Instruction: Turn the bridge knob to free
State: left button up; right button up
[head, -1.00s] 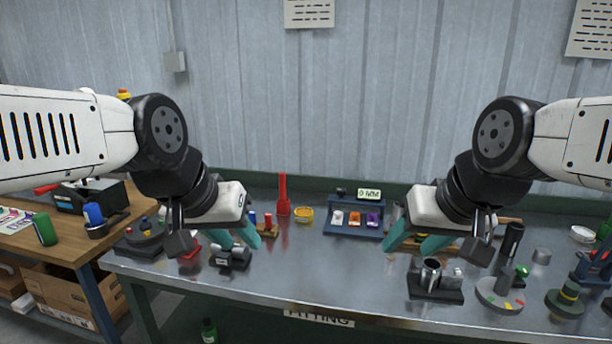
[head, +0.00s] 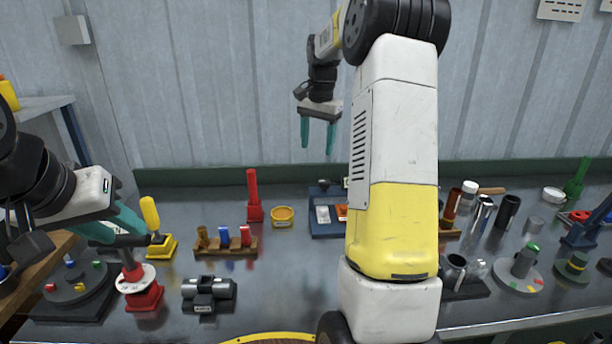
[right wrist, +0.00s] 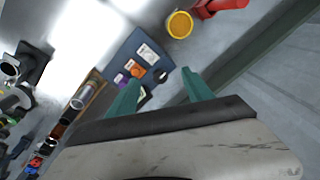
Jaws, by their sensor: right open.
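A red stand (head: 146,298) with a white marked disc (head: 135,279) and a dark crossbar (head: 135,241) on top is at the front left of the bench in the head view. It may be the bridge knob; its markings are too small to read. My left gripper (head: 130,234) is right at the crossbar, its teal fingers pointing right and down. I cannot tell whether they grip it. My right gripper (head: 318,146) is open and empty, raised above the back of the bench. In the right wrist view its fingers (right wrist: 160,90) are apart.
A yellow-handled stand (head: 160,246) is close behind the left gripper. A round dark base with coloured pegs (head: 75,284) lies left, and a twin-cylinder block (head: 208,291) right. My right arm hides the middle. A dial base with a green-topped knob (head: 522,270) is at right.

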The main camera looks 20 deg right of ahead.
aim_at(325, 181)
jog(key=w+d+f, duration=0.1)
jog(key=f, duration=0.1)
jog(key=w+d+f+m, duration=0.1)
jog(key=w+d+f, duration=0.1)
jog(key=w+d+f+m+g, duration=0.1)
jog(key=f, duration=0.1)
jog(key=shift+w+d+f, duration=0.15)
jog(key=shift+w+f, duration=0.05)
jog(key=shift+w+d+f+m, duration=0.1)
jog(key=shift+f+m, duration=0.2)
jog(key=shift+f, duration=0.05)
notch_tip(325, 181, down, 7)
jog(key=shift+f, duration=0.2)
grip_shut()
